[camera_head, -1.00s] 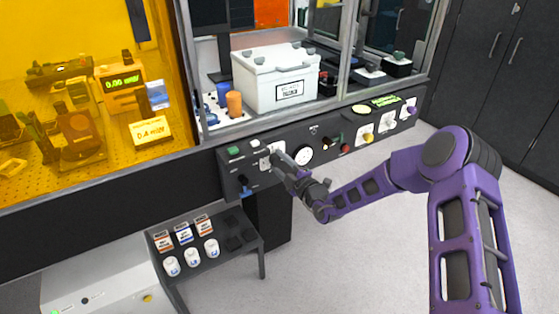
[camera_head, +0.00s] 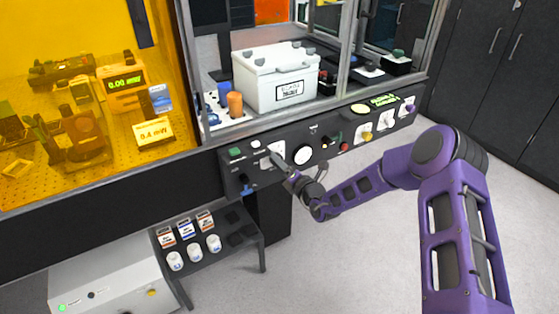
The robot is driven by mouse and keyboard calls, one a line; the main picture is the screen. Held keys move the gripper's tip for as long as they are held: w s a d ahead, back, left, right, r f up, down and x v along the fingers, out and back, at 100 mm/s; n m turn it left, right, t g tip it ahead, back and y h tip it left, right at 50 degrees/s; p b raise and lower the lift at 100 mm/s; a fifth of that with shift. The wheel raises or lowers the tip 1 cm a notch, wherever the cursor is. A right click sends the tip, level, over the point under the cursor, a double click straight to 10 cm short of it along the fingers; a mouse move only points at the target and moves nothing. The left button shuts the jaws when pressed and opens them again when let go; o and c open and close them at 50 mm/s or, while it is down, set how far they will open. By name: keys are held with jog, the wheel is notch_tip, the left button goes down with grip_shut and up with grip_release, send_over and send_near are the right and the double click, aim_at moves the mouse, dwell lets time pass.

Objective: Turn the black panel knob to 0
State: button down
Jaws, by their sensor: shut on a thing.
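The dark control panel (camera_head: 228,176) runs along the front of the bench under the glass enclosure. My gripper (camera_head: 277,161) is at the panel's left part, in front of a white dial plate (camera_head: 277,148). The jaws are closed at this plate, on what appears to be the black panel knob. The knob itself is hidden by the fingers, and its pointer and the scale cannot be read. My purple arm reaches in from the right.
A round white dial (camera_head: 303,155) is just right of my gripper. Further right are a red button (camera_head: 344,146) and a yellow knob (camera_head: 366,136). A green button (camera_head: 236,152) and a blue-tipped part (camera_head: 246,190) are at left. A low shelf (camera_head: 246,252) with white containers stands below.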

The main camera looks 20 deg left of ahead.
jog(key=n+b, duration=0.7)
jog(key=n, duration=1.8)
jog(key=shift+a+n+t, duration=0.1)
jog(key=shift+n+t, duration=0.3)
jog(key=shift+c, duration=1.4)
grip_release()
jog(key=shift+s, duration=0.1)
